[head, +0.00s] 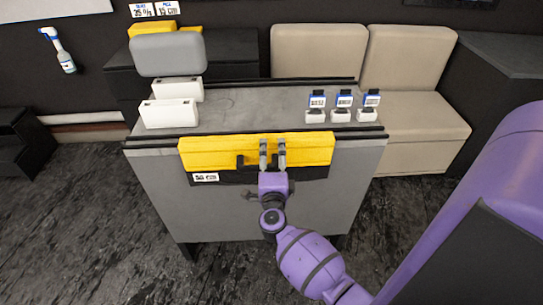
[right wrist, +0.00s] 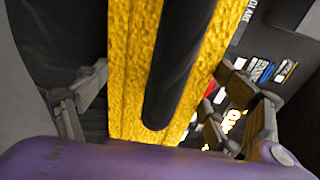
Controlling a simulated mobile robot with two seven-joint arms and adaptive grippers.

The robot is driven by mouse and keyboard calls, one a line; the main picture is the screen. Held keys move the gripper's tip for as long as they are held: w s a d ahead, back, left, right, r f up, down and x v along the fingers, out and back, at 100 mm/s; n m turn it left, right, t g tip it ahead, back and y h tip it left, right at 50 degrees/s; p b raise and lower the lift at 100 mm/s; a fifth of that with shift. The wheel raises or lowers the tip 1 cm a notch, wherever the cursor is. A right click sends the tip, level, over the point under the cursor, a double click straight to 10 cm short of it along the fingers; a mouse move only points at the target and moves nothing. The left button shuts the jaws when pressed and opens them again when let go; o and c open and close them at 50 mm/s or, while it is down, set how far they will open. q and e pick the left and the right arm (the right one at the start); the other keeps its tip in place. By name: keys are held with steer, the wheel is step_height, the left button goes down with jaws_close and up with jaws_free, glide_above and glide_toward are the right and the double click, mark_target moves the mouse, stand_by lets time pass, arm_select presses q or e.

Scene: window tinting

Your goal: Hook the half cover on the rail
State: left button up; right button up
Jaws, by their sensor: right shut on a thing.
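The half cover is a long yellow block (head: 215,153) with a black handle and a "50 cm" label on the dark part below it. It lies along the front edge of the grey table, in front of the dark rail (head: 358,138). My right gripper (head: 272,152) is shut on the cover near its middle, fingers pointing up the yellow face. In the right wrist view the yellow cover (right wrist: 128,80) and its black handle (right wrist: 180,65) run between the two fingers (right wrist: 165,95). I cannot tell whether the cover touches or hooks the rail. My left gripper is not in view.
On the grey tabletop (head: 255,105) stand white blocks (head: 168,113) at left and three small labelled holders (head: 343,105) at right. A grey rounded box (head: 168,54) is behind the blocks. Beige seats (head: 405,130) flank the back right. The table middle is clear.

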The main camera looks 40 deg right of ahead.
steer(key=o, duration=1.3)
steer(key=shift+s+a+f, duration=0.1)
steer(key=shift+s+a, duration=0.15)
steer(key=shift+s, duration=0.1)
steer(key=v, duration=1.1)
steer(key=shift+a, duration=0.15)
